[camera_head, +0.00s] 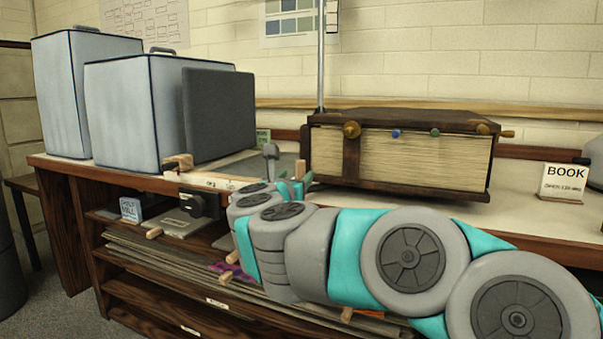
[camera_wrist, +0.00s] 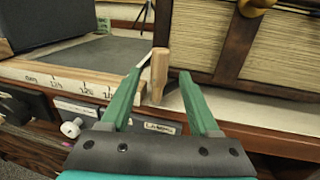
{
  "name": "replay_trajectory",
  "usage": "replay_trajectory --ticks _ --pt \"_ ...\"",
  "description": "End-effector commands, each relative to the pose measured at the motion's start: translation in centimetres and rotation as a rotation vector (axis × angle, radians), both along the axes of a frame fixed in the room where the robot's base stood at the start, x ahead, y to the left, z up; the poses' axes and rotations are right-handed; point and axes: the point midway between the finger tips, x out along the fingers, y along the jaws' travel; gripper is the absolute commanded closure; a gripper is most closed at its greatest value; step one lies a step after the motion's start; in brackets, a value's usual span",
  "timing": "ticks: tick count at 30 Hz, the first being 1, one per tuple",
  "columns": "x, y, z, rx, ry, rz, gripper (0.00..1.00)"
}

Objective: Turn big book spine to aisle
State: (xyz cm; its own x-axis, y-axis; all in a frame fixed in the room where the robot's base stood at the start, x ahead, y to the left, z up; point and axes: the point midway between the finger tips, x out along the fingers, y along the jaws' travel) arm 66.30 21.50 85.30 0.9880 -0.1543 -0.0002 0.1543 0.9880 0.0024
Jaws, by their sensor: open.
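The big book (camera_head: 400,158) lies on the bench top in the head view, its dark cover up and its cream page edges facing the front. Round knobs and a dark strap show on this side. The wrist view shows its page side (camera_wrist: 205,35) close up at the upper right. A pale wooden peg (camera_wrist: 158,78) stands upright by the book's left corner. My gripper (camera_wrist: 160,73) is open, with its green fingers on either side of the peg; I cannot tell whether they touch it. In the head view my gripper (camera_head: 288,187) is at the book's left front corner.
A "BOOK" sign (camera_head: 565,184) stands on the bench to the right. Big grey cases (camera_head: 120,105) and a dark panel (camera_head: 218,115) stand at the left. A marked wooden rail (camera_head: 215,181) runs along the front edge, above shelves.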

Motion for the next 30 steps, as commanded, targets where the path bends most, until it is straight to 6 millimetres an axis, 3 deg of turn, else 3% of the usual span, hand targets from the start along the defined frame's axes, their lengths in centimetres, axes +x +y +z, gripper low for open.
replay_trajectory --ticks 3,10,23,30 --pt "1.9 -0.3 -0.1 -0.002 0.001 -0.002 0.38" --pt "4.4 -0.6 -0.1 -0.003 0.001 0.002 0.38" --pt "5.2 -0.7 0.0 -0.002 0.000 0.002 0.38" --pt "5.2 -0.7 0.0 -0.003 0.000 0.003 0.65"
